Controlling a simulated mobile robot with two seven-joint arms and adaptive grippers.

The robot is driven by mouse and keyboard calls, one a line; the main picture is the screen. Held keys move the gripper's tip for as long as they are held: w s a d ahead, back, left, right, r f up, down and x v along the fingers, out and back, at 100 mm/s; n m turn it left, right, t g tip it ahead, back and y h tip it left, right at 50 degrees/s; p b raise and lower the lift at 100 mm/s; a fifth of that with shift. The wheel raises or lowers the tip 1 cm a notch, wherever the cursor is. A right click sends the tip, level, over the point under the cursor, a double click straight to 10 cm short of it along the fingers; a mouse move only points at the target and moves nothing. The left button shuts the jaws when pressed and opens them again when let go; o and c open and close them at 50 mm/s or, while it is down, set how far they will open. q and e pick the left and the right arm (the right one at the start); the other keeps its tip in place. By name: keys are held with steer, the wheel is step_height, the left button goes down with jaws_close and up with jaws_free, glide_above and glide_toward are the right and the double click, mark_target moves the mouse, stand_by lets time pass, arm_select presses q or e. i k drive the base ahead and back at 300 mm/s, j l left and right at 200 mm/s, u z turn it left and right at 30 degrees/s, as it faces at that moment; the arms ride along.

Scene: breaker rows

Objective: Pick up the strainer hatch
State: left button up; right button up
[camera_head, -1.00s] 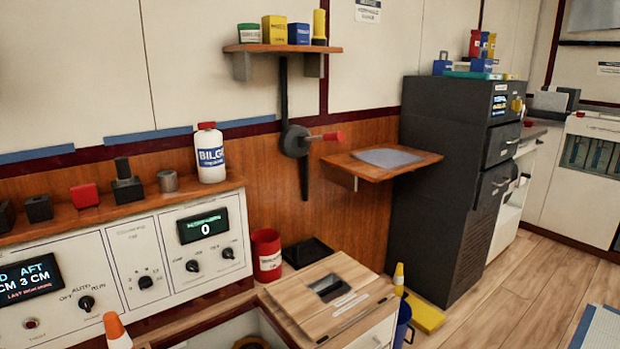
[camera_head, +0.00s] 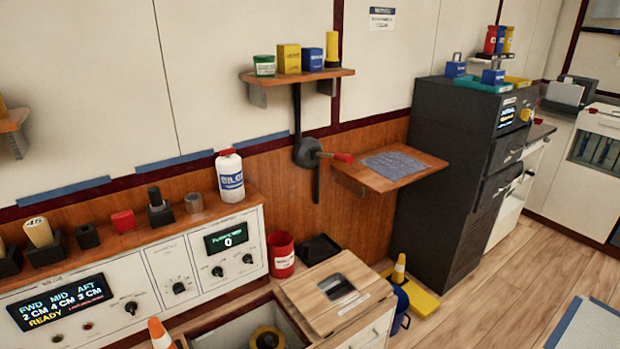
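A light wooden hatch panel (camera_head: 318,308) with a dark recessed handle and a small white label lies at the bottom centre, on a low white cabinet. I take it for the strainer hatch; its label is too small to read. Left of it is an open well (camera_head: 225,341), with a yellow and dark round fitting (camera_head: 267,338) inside, cut off by the lower picture edge. Neither of my grippers shows in the head view.
A red can (camera_head: 281,256) and a black tray (camera_head: 319,249) stand just behind the panel. An orange cone (camera_head: 160,333) is left of the well. A blue bucket (camera_head: 401,306) and yellow stand (camera_head: 424,302) are at the right.

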mark_target(331, 293)
steer(key=i+l+u, duration=0.35)
steer(key=l, duration=0.25)
steer(key=i+l+u, duration=0.35)
steer(key=l, duration=0.3)
steer(key=i+l+u, duration=0.15)
steer(key=l, duration=0.25)
steer(key=k+j, duration=0.05)
